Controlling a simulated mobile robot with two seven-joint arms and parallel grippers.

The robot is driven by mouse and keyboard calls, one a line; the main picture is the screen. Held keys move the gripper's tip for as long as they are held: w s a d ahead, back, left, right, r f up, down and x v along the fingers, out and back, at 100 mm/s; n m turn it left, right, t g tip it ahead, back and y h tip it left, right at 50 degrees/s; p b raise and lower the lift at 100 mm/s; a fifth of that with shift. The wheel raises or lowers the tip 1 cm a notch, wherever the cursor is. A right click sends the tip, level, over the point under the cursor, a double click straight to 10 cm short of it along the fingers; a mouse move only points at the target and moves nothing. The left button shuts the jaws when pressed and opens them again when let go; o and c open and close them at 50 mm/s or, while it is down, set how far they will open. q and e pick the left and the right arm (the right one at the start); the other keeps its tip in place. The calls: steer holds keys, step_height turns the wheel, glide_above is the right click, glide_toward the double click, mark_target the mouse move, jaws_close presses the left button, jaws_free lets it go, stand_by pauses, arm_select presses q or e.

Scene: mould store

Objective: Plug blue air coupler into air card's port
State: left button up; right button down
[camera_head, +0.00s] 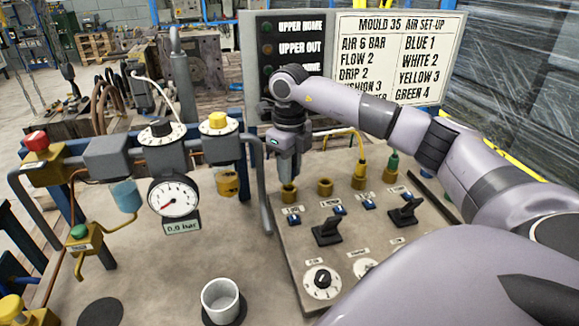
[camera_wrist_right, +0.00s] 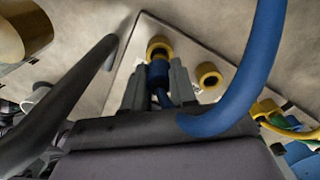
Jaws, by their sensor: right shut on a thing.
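My right gripper (camera_head: 287,172) points down just above the leftmost brass port (camera_head: 288,194) of the air card. In the right wrist view, my right gripper (camera_wrist_right: 158,88) is shut on the blue air coupler (camera_wrist_right: 157,72), with its blue hose looping to the right. The coupler's front end lines up with the brass port (camera_wrist_right: 160,45) and overlaps its near rim; I cannot tell how deep it sits. The second brass port (camera_head: 324,187) is empty. A yellow coupler (camera_head: 360,166) and a green coupler (camera_head: 393,161) stand in the other ports. My left gripper is not in view.
A grey bent bar (camera_head: 262,180) rises close left of my gripper, also seen in the wrist view (camera_wrist_right: 70,92). Black levers (camera_head: 327,231) and a white dial (camera_head: 322,281) are on the card. A pressure gauge (camera_head: 174,197) and white cup (camera_head: 221,299) are left. A set-up board (camera_head: 398,55) stands behind.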

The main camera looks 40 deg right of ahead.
steer(key=shift+f+b, duration=0.35)
steer(key=shift+f, duration=0.8)
stand_by(1.6)
steer(key=shift+c, duration=2.2)
jaws_free()
steer(key=shift+r, duration=0.1)
step_height(320, 180, up, 5)
steer(key=p, duration=0.4)
steer(key=shift+p, duration=0.3)
steer(key=shift+r, duration=1.2)
